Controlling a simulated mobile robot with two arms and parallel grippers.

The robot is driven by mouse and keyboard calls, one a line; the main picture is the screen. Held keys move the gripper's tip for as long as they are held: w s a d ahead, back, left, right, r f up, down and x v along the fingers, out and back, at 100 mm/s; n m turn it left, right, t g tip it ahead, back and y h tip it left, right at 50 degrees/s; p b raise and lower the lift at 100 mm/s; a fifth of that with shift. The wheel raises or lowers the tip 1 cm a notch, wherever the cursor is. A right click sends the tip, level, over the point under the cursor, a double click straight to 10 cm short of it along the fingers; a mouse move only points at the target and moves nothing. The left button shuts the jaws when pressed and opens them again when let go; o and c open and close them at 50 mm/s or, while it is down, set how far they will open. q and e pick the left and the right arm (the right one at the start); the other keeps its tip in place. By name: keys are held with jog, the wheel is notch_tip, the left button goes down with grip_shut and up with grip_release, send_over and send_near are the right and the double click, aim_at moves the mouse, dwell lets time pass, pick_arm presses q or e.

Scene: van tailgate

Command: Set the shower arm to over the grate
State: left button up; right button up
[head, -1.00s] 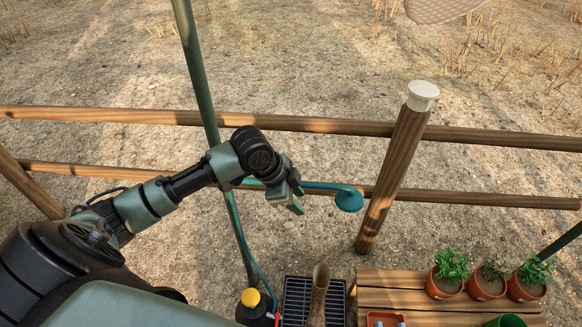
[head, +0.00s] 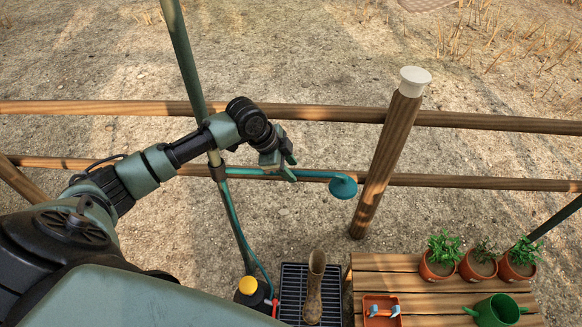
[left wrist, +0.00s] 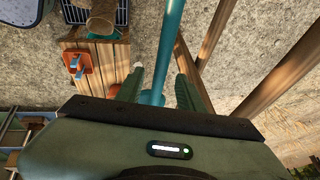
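The teal shower arm (head: 315,174) reaches right from a collar on the green pole (head: 202,95) and ends in a round shower head (head: 343,187). My left gripper (head: 290,168) is at the middle of the shower arm. In the left wrist view, the teal arm (left wrist: 172,40) runs between the spread fingers (left wrist: 160,88), with a gap on each side. My right gripper is not in view.
A brown boot (head: 315,285) stands on the grate. A yellow-capped bottle (head: 248,287) is left of it. A wooden bench (head: 385,264) on the right bears potted plants (head: 480,262), an orange tray (head: 381,312) and a green watering can (head: 497,311). Fence rails (head: 450,120) and a post (head: 388,150) stand behind.

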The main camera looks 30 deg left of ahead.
pick_arm(q)
jog(key=shift+w+f, duration=0.15)
jog(key=shift+f, duration=0.25)
jog(key=shift+d, duration=0.1)
grip_shut()
dwell(1.1)
